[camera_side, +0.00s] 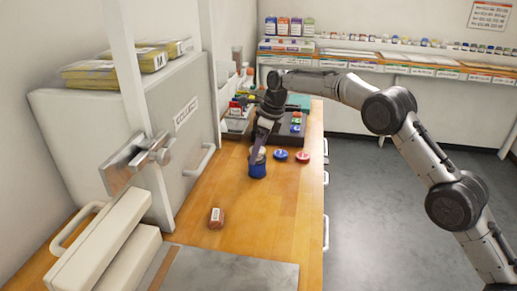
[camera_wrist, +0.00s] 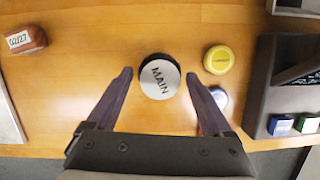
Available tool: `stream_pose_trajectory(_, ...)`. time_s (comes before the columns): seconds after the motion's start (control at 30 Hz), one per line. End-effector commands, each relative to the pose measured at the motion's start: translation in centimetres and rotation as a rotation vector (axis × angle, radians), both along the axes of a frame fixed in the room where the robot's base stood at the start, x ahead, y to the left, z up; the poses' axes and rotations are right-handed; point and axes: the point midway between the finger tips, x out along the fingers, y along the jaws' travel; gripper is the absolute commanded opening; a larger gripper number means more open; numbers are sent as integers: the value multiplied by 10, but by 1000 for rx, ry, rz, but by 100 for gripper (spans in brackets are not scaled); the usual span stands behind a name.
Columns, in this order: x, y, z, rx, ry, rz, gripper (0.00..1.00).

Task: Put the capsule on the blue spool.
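A short dark blue cylinder (camera_side: 257,170) stands upright on the wooden counter. Its white top is lettered MAIN in the wrist view (camera_wrist: 160,78); it appears to be the capsule. My gripper (camera_side: 258,155) points down over it. In the wrist view my gripper (camera_wrist: 159,76) is open, one finger on each side of the cylinder, with visible gaps. The blue spool appears to be the low blue disc (camera_side: 281,155) just beyond and right of the cylinder. It also shows in the wrist view (camera_wrist: 221,97), partly hidden by a finger.
A red disc (camera_side: 303,157) lies right of the blue one. A yellow disc (camera_wrist: 218,60) lies near the cylinder. A brown labelled block (camera_side: 216,218) sits nearer the camera. A dark tray (camera_wrist: 272,90) stands beyond the discs, and a grey cabinet (camera_side: 165,125) borders the left.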

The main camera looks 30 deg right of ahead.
Motion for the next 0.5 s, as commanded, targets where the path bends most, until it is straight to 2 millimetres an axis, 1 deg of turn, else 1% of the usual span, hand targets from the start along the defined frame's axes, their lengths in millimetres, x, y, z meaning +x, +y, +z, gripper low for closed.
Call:
stream_pose_trajectory(0.27,0,0,2,1,-1,0,85)
stream_pose_trajectory(0.37,-1,-1,11,0,-4,-1,85)
stream_pose_trajectory(0.47,-4,-4,26,0,-5,-1,85)
stream_pose_trajectory(0.5,-6,-5,34,-1,-6,-1,85)
